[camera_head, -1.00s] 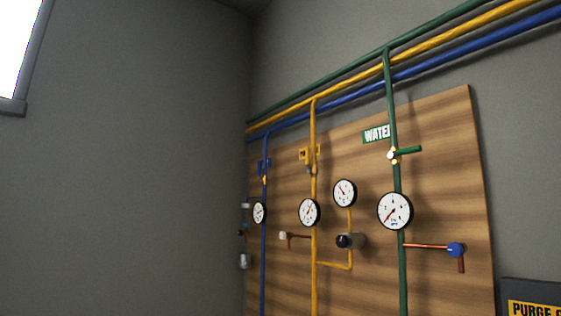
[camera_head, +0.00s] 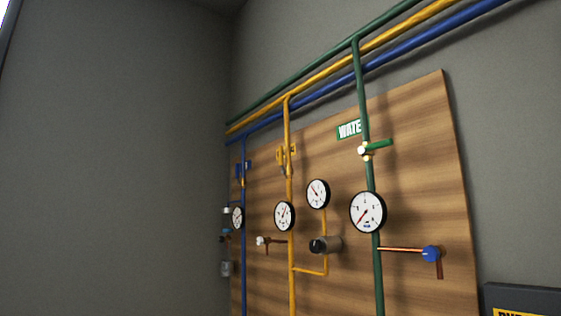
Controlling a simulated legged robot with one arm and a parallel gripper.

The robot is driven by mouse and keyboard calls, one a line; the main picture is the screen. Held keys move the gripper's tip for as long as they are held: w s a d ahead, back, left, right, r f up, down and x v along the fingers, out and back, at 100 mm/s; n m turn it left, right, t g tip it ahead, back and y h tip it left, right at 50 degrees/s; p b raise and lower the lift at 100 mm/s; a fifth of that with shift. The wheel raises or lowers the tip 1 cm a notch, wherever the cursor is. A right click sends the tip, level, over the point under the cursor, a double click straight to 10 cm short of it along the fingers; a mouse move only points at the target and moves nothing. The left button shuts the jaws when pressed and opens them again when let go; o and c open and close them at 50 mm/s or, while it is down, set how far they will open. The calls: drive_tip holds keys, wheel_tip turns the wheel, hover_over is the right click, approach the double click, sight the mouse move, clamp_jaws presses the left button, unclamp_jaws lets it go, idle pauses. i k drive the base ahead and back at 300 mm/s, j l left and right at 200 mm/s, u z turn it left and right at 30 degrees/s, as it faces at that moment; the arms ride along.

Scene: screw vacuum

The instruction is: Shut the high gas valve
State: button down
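A wooden panel (camera_head: 421,190) on the wall carries green, yellow and blue vertical pipes with valves and gauges. The yellow pipe (camera_head: 288,130), likely the gas line, has a yellow valve (camera_head: 288,155) high on it, partly over a yellow label. The angle of its handle is too small to tell. A white gauge (camera_head: 285,215) sits on this pipe below the valve, and a second gauge (camera_head: 318,193) stands to its right on a yellow branch. Lower are a small white-knobbed tap (camera_head: 262,241) and a dark round fitting (camera_head: 319,245). My gripper is not in view.
The green pipe (camera_head: 378,275) has a valve with a green handle (camera_head: 378,144) by a WATER label (camera_head: 349,129). A blue knob (camera_head: 431,254) sticks out at right. A dark box (camera_head: 522,297) is at lower right. The grey wall at left is bare.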

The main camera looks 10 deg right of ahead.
sight(280, 148)
drive_tip(key=i+j, duration=0.35)
drive_tip(key=i+j+z, duration=0.15)
drive_tip(key=i+j, duration=0.55)
drive_tip(key=j, duration=0.25)
drive_tip(key=i+j+z, duration=0.1)
drive_tip(key=i+j, duration=0.25)
drive_tip(key=j, duration=0.15)
drive_tip(key=i+j+z, duration=0.1)
drive_tip(key=i+j, duration=0.25)
drive_tip(key=j, duration=0.15)
